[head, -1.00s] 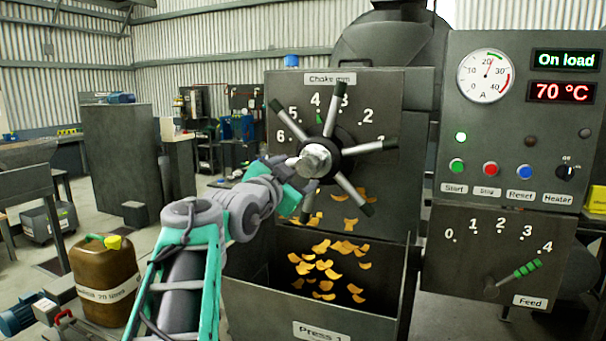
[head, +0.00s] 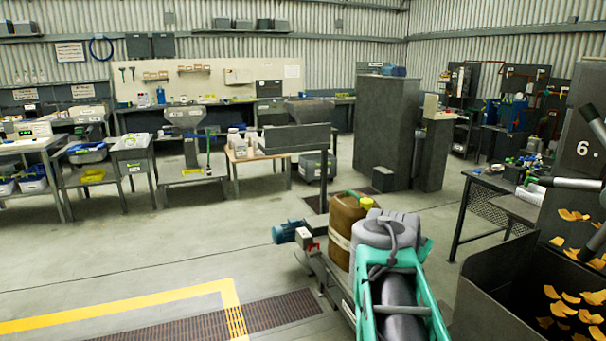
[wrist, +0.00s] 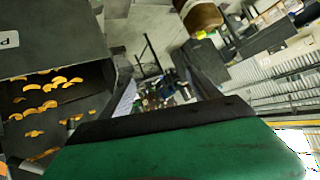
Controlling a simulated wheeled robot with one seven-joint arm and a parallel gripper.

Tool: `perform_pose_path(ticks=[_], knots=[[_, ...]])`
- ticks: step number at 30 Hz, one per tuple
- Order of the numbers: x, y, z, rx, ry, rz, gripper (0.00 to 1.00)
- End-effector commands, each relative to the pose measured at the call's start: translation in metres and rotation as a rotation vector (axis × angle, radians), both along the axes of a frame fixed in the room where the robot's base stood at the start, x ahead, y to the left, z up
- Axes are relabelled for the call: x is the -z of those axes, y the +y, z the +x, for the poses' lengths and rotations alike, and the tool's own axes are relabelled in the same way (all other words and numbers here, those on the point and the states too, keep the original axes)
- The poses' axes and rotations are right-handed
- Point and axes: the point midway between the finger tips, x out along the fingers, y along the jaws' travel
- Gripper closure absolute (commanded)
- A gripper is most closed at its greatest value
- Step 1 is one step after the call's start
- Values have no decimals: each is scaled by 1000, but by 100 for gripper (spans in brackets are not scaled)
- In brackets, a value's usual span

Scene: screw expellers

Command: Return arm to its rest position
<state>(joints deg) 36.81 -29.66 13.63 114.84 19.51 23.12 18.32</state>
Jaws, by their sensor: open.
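My arm (head: 395,290) shows at the lower centre right of the head view, grey and green. Its outer end and my gripper are hidden or out of that view. In the wrist view my gripper (wrist: 167,88) is open, with two dark fingers apart beyond the green body and nothing seen between them. The press's spoked choke wheel shows only as a few spokes (head: 598,130) at the head view's right edge, clear of the visible part of my arm. In the wrist view the press's bin with orange flakes (wrist: 45,105) lies at left, beside my gripper.
A brown jerrycan (head: 344,226) stands just behind my arm. The press's dark bin (head: 490,285) is close at right. A blue motor (head: 287,232) sits low to the left. Benches line the back wall. Open floor (head: 150,240) lies at left, with a yellow line.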

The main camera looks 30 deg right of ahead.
Motion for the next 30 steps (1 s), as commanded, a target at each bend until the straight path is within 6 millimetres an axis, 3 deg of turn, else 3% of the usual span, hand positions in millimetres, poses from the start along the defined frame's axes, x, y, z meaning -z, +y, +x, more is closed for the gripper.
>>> perform_pose_path(ticks=[1,3,6,9,13,15,18,30], knots=[[9,39,20,-114,62,40,28],[33,94,38,-275,160,92,28],[65,177,45,-515,312,152,28],[94,258,31,-766,475,193,28],[123,333,-6,-1032,662,219,28],[132,355,-23,-1124,727,222,28],[139,369,-35,-1183,770,223,28],[141,369,-35,-1183,771,225,28]])
